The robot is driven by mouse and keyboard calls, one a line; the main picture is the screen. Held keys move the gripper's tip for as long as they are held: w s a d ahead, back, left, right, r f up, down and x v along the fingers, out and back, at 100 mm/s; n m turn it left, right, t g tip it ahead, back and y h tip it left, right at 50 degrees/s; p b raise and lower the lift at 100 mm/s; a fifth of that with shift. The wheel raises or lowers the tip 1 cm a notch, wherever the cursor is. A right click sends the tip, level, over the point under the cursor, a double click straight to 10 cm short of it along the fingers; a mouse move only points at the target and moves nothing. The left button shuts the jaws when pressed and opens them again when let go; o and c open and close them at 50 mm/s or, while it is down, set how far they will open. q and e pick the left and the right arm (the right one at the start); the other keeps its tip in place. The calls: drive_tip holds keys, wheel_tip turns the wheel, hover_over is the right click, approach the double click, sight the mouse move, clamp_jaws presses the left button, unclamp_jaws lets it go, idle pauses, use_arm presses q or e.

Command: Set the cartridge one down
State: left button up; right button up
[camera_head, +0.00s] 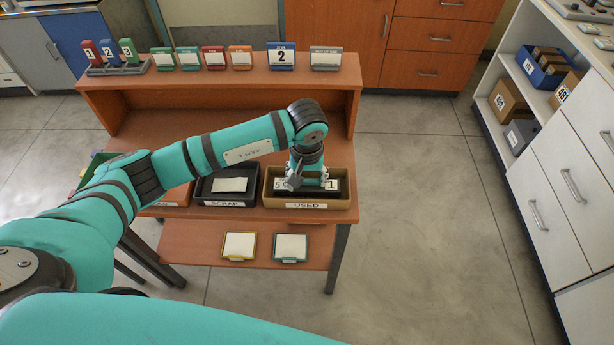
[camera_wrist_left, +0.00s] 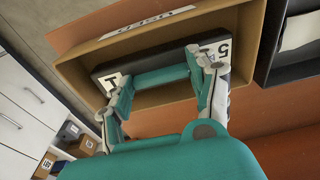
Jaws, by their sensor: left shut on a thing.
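A black cartridge (camera_wrist_left: 150,58) with a white "1" label on one end and a "5" label on the other is at the tan bin marked USED (camera_head: 306,205). In the head view the cartridge's "1" end (camera_head: 331,184) shows at the right of my left gripper (camera_head: 310,184). In the left wrist view my left gripper (camera_wrist_left: 160,82) is shut on the cartridge, a finger near each end. The cartridge is within the bin's walls; I cannot tell whether it touches the bottom. My right gripper is not in view.
A black SCRAP bin (camera_head: 218,200) stands directly left of the USED bin. Small card stands and a blue "2" sign (camera_head: 281,56) line the upper shelf (camera_head: 220,88). A rack (camera_head: 118,69) holds red, blue and green numbered pieces. Two framed cards lie on the lower shelf (camera_head: 195,247).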

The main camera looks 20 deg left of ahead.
sight(307, 191)
use_arm(q)
drive_tip(key=shift+f, duration=0.1)
drive_tip(key=o, duration=1.3)
drive_tip(key=shift+o, duration=0.7)
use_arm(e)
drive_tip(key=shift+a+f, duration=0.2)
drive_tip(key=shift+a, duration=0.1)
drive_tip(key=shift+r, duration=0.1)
use_arm(q)
drive_tip(key=shift+r, duration=0.3)
wheel_tip(307, 191, up, 12)
drive_tip(key=s+b, duration=0.1)
drive_tip(key=b, duration=0.1)
drive_tip(key=shift+s+d+f, duration=0.15)
drive_tip(key=shift+s+d, duration=0.05)
drive_tip(key=shift+s, duration=0.05)
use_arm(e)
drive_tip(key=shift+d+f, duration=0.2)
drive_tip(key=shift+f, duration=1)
